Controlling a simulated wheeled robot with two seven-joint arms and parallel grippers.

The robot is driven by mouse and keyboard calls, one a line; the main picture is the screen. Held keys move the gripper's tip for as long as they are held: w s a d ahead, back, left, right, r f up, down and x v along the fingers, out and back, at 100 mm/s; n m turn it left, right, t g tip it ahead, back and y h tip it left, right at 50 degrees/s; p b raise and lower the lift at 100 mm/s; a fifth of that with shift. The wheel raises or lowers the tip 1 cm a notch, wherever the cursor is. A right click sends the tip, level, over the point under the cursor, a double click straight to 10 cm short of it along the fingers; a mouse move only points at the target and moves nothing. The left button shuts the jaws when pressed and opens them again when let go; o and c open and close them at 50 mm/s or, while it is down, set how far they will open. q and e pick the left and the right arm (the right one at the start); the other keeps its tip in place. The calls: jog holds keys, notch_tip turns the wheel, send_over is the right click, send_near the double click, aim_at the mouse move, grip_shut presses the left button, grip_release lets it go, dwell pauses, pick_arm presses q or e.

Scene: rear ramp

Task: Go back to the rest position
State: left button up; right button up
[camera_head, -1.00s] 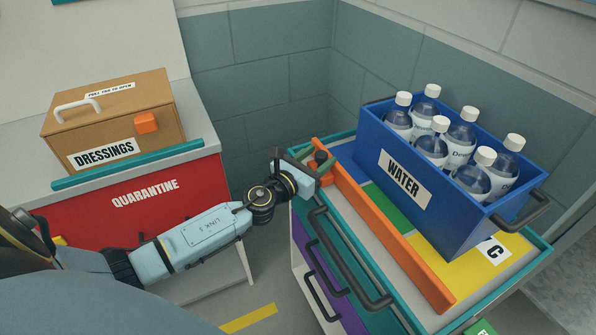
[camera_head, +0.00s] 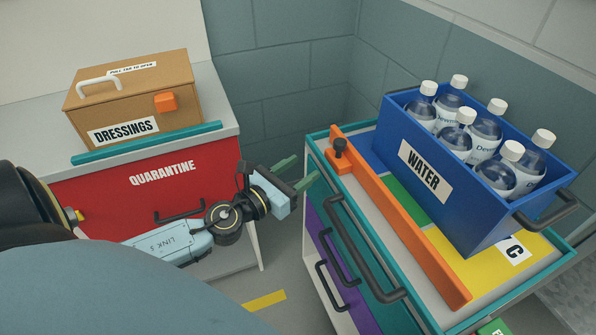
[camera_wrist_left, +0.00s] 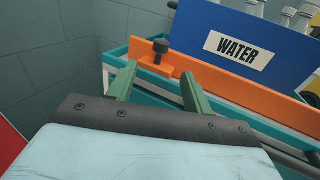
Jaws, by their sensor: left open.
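My left gripper (camera_head: 296,172) is open and empty in the head view, in the gap between the red cabinet and the cart. Its green fingers also show apart in the left wrist view (camera_wrist_left: 157,84), with nothing between them. The orange bar (camera_head: 400,220) with a black knob (camera_head: 339,147) lies along the cart top, just beyond the fingers to the right. In the left wrist view the knob (camera_wrist_left: 160,47) shows ahead of the fingers, apart from them. My right gripper is not in view.
The cart (camera_head: 318,160) carries a blue WATER crate (camera_head: 450,215) with several bottles, and black handles stick out of its front. A DRESSINGS box (camera_head: 135,98) stands on the red QUARANTINE cabinet (camera_head: 110,205) at left. Floor (camera_head: 285,270) shows between cabinet and cart.

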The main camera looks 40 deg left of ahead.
pick_arm(q)
jog(key=shift+f, duration=0.1)
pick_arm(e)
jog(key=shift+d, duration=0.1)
